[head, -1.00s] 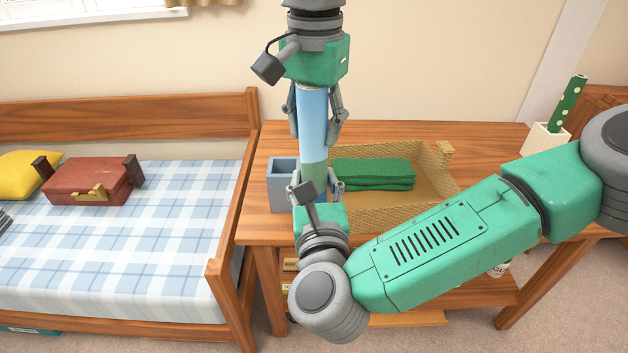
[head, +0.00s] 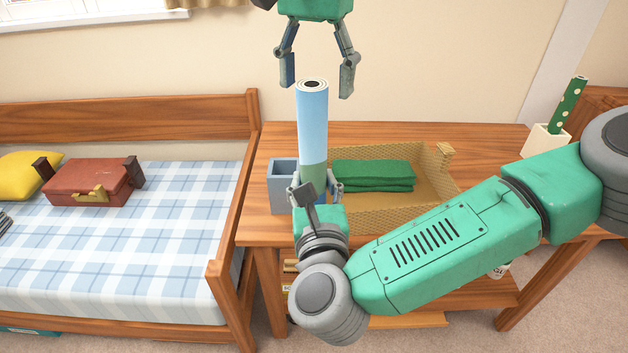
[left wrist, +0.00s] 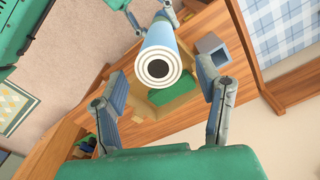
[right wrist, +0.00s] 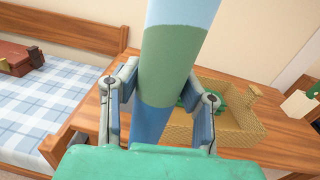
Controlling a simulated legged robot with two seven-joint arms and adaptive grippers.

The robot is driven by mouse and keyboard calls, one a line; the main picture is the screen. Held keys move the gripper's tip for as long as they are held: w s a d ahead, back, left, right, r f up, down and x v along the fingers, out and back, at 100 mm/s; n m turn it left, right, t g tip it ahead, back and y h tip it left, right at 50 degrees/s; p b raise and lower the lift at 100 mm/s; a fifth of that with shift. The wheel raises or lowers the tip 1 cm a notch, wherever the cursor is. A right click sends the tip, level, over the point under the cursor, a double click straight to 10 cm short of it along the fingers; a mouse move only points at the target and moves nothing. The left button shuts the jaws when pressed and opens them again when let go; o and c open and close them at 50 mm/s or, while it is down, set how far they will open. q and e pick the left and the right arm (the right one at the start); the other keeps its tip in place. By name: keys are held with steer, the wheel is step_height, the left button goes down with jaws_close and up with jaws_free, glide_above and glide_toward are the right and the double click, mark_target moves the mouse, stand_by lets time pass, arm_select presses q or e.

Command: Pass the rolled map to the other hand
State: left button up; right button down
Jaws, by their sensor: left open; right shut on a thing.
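The rolled map (head: 312,125) is a blue and green tube that stands upright in the head view, its open top end showing. My right gripper (head: 318,188) is shut on its lower part; the right wrist view shows the map (right wrist: 175,60) between the fingers (right wrist: 160,95). My left gripper (head: 316,75) is open and empty at the map's top end, its fingers apart on both sides. In the left wrist view the map's round end (left wrist: 158,68) lies beyond the open left fingers (left wrist: 160,100).
A wicker tray (head: 400,212) with a folded green cloth (head: 373,174) stands on the wooden table (head: 480,140) behind the map. A grey-blue square holder (head: 283,188) is left of it. A white pot (head: 545,140) stands at right; a bed with a red case (head: 88,184) is at left.

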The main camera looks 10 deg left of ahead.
arm_select(q)
step_height(320, 180, up, 4)
steer(key=shift+f, duration=0.1)
steer(key=shift+w+a, duration=0.1)
steer(key=shift+a, duration=0.05)
steer(key=w+a+f+n+g, duration=0.1)
steer(key=w+a+f+n, duration=0.15)
steer(key=a, duration=0.35)
steer(key=s+a+f, duration=0.2)
steer(key=f, duration=1.4)
steer(key=s+a+f, duration=0.2)
steer(key=f, duration=1.3)
steer(key=s+a+f+t, duration=0.1)
steer(key=s+a+f, duration=0.3)
steer(key=s+f, duration=0.9)
steer(key=s+a+f, duration=0.1)
steer(key=s+f, duration=0.1)
steer(key=s, duration=0.4)
steer(key=s+a+f, duration=0.2)
steer(key=s, duration=0.4)
steer(key=shift+s+a+m+t, duration=0.2)
steer(key=shift+a+m+t, duration=0.1)
steer(key=shift+m, duration=0.05)
